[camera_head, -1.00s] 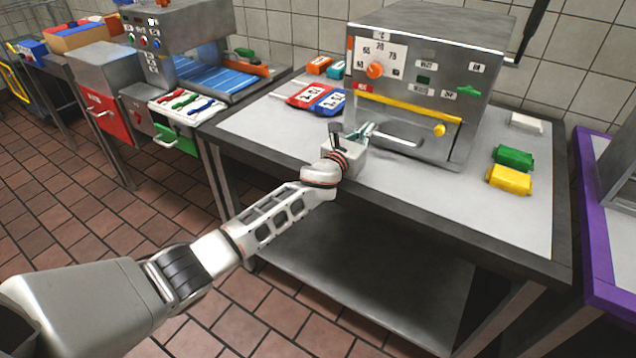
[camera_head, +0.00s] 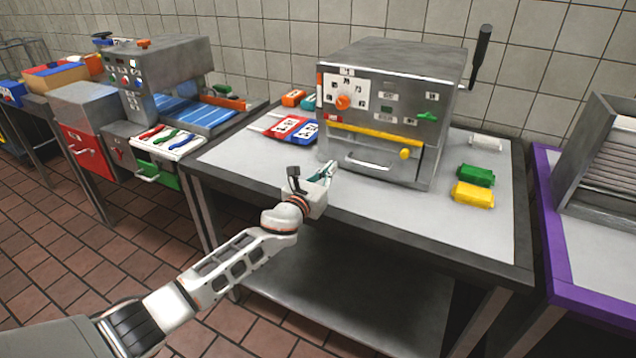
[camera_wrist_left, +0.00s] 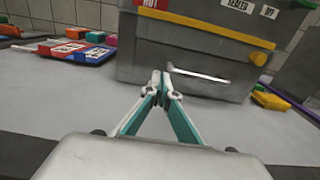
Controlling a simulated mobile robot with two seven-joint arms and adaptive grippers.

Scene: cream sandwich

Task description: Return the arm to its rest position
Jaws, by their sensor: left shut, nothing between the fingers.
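My left arm reaches in from the lower left of the head view. My right gripper is in neither view.
The work table (camera_head: 230,160) has a clear front strip. Red and blue packs (camera_head: 292,128) lie left of the machine; green (camera_head: 475,176) and yellow (camera_head: 473,194) blocks lie to its right. A purple-edged table (camera_head: 557,240) stands at the right, and a machine with a blue belt (camera_head: 190,112) at the left.

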